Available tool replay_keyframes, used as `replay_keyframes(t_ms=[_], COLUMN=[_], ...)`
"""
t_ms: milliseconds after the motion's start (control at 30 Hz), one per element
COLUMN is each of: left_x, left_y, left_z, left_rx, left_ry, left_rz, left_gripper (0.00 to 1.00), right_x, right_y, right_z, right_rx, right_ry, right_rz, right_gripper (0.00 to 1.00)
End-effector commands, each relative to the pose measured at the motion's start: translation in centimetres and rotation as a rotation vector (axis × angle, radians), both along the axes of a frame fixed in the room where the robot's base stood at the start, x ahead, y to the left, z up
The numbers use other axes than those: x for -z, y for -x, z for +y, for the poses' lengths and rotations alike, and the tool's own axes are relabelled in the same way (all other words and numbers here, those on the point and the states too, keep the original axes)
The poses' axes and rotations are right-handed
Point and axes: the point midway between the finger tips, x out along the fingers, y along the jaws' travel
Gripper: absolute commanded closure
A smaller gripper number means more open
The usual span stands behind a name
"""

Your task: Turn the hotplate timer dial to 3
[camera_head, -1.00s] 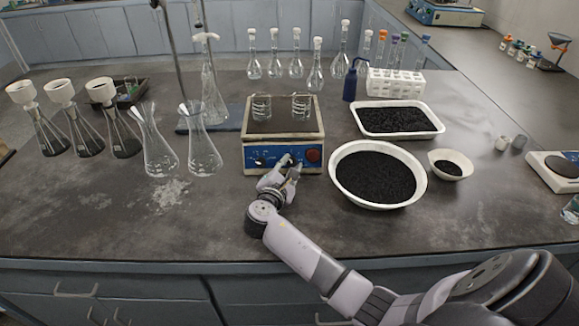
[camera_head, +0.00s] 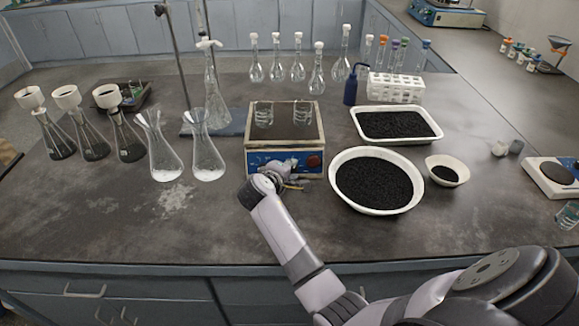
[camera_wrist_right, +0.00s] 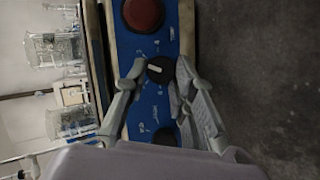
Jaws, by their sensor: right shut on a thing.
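The hotplate (camera_head: 254,142) stands mid-bench with a blue front panel, which also shows in the right wrist view (camera_wrist_right: 128,38). The panel carries a round red knob (camera_wrist_right: 143,14) and a black middle dial (camera_wrist_right: 158,70) with a pale pointer mark. A second dark dial (camera_wrist_right: 165,136) is partly hidden below it in the wrist view. My right gripper (camera_head: 288,179) is at the panel, its fingers on either side of the middle dial and shut on it. The panel's small markings are too blurred to read. My left gripper is not in view.
Two glass beakers (camera_head: 264,115) (camera_head: 303,113) stand on the hotplate. A bowl of black granules (camera_head: 337,198) is close to its right, with a tray (camera_head: 437,131) behind. Flasks (camera_head: 207,158) stand to its left.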

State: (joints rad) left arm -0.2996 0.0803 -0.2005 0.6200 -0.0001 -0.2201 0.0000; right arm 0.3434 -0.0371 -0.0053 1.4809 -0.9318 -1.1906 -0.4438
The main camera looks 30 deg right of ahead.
Motion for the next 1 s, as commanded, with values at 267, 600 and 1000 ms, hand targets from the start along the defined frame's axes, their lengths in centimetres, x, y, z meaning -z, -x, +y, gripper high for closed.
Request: replay_keyframes(t_ms=[267,600,1000], left_x=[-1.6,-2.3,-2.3], left_y=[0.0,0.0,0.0], left_z=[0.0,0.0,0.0], left_rx=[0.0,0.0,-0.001], left_ry=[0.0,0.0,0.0], left_rz=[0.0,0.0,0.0], left_gripper=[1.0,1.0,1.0], right_x=[-0.2,-0.1,0.0], right_y=[0.1,0.1,0.1], right_z=[-0.2,-0.2,-0.3], right_rx=[0.079,0.125,0.134], right_ry=[-0.164,-0.265,-0.28], right_rz=[-0.096,-0.157,-0.167], right_gripper=[1.0,1.0,1.0])
